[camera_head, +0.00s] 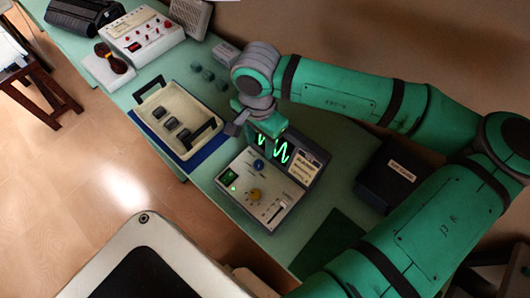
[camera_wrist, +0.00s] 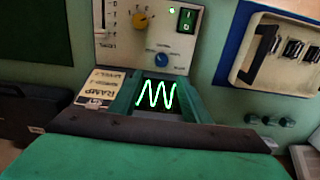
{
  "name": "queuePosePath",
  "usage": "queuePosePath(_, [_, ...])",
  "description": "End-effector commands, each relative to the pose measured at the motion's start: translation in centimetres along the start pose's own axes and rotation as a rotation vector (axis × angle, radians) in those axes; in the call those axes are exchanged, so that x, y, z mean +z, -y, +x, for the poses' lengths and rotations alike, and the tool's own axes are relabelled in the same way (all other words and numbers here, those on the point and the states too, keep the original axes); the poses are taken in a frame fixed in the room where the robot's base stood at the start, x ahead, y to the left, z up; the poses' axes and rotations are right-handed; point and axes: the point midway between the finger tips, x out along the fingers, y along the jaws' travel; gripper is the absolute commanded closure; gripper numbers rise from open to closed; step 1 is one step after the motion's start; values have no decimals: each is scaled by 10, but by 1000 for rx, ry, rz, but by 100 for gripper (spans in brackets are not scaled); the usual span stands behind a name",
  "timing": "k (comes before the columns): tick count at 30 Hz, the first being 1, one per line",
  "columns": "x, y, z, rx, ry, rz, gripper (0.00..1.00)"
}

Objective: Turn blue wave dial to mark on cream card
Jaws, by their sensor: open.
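The blue dial (camera_head: 259,165) sits on the sloped panel of a grey console (camera_head: 243,212), near its screen. It shows uncovered in the wrist view (camera_wrist: 162,60), with small print beside it. The screen (camera_wrist: 157,95) glows with a green wave. A cream card (camera_head: 303,168) with dark print lies beside the screen; in the wrist view the card (camera_wrist: 97,90) is upside down and partly cut off by a finger. My gripper (camera_head: 266,136) is open and empty over the screen. In the wrist view its green fingers (camera_wrist: 158,86) stand either side of the wave, apart from the dial.
A yellow dial (camera_head: 255,194), a slider (camera_head: 277,208) and a lit green switch (camera_head: 229,176) share the panel. A cream tray (camera_head: 172,103) on a blue mat lies to the left. A black box (camera_head: 388,178) stands to the right. Small knobs (camera_head: 208,75) lie behind.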

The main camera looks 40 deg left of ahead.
Motion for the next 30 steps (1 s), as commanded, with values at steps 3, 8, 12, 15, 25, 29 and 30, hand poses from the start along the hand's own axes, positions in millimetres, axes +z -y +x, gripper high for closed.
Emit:
queuePosePath(3, [2, 2, 16, 0, 4, -4, 57])
queuePosePath(8, [3, 2, 46, -1, 5, -4, 57])
queuePosePath(12, [2, 1, 69, -1, 4, 0, 57])
queuePosePath(15, [1, 0, 83, -1, 3, 1, 57])
queuePosePath(25, [0, 0, 100, -1, 1, 1, 57])
queuePosePath(29, [0, 0, 100, -1, 1, 1, 57])
queuePosePath(30, [0, 0, 100, -1, 1, 1, 57])
